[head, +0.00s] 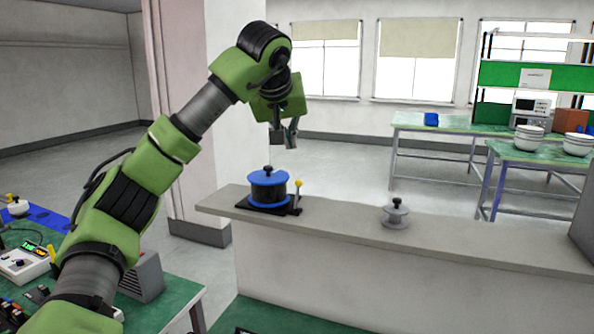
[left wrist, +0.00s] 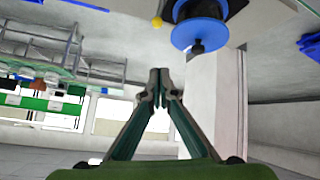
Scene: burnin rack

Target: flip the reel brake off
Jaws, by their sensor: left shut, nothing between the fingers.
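The reel (head: 268,180) has blue flanges, a dark winding and a black top knob, and stands on a black base on the grey ledge. The brake lever (head: 298,189) stands roughly upright at the right side of that base, topped by a yellow ball. My left gripper (head: 289,146) is shut and empty, pointing down in the air above the reel and lever, apart from both. In the upside-down left wrist view, the shut fingertips (left wrist: 159,74) lie below the blue reel (left wrist: 200,30) and the yellow ball (left wrist: 157,22) in the picture. My right gripper is not in view.
A grey spool (head: 396,214) stands further right on the ledge (head: 340,222), with clear surface between. A green bench (head: 165,310) with instruments lies at left. Other benches (head: 440,124) with bowls and a meter stand at the back right. A pale pillar rises behind my left arm.

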